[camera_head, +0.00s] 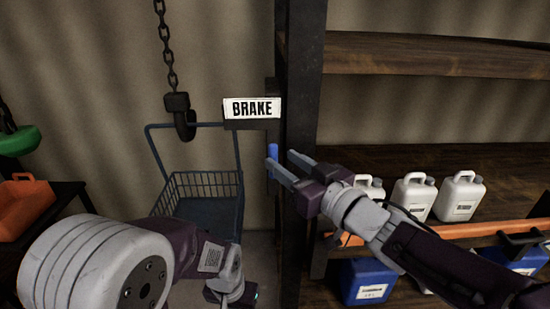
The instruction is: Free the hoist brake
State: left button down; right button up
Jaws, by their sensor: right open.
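A white sign reading BRAKE (252,108) is fixed on a dark bracket at the black shelf post. Below it a small lever with a blue handle (272,151) stands upright beside the post. My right gripper (280,159) is open, its two pale fingers pointing left at the lever. The fingertips are close to the blue handle, and I cannot tell whether they touch it. The hoist's dark chain (170,60) hangs at the left with a hook (184,122) at its end. My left gripper (230,292) is low in the view, its fingers not clearly visible.
A blue wire cart (203,184) stands behind the hook. White jugs (461,197) stand on the wooden shelf at the right, with blue containers (367,281) below.

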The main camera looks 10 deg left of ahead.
aim_at(271, 154)
jog(key=x, duration=0.5)
grip_shut()
jog(key=shift+r+p, duration=0.1)
jog(key=shift+p, duration=0.35)
jog(key=n+h+p, duration=0.1)
jog(key=p, duration=0.2)
jog(key=n+g+h+p, duration=0.1)
jog(key=n+p, duration=0.1)
jog(key=p, duration=0.1)
jog(key=shift+s+a+n+h, duration=0.15)
jog(key=shift+a+n+h, duration=0.15)
jog(key=shift+a, duration=0.1)
jog(key=shift+n+g+p, duration=0.3)
jog(key=shift+p, duration=0.1)
jog(key=shift+s+a+f+n+t+h, duration=0.15)
jog(key=shift+f+n+h, duration=0.25)
jog(key=shift+n+h, duration=0.85)
jog(key=shift+w+a+f+n+t+h, duration=0.15)
jog(key=shift+f+n+h, duration=0.25)
jog(key=shift+n+h, duration=0.85)
jog(key=shift+s+a+f+n+t+h, duration=0.15)
jog(key=shift+f+n+h, duration=0.25)
jog(key=shift+n+h, duration=0.85)
jog(key=shift+h+p, duration=0.3)
jog(key=shift+h, duration=0.15)
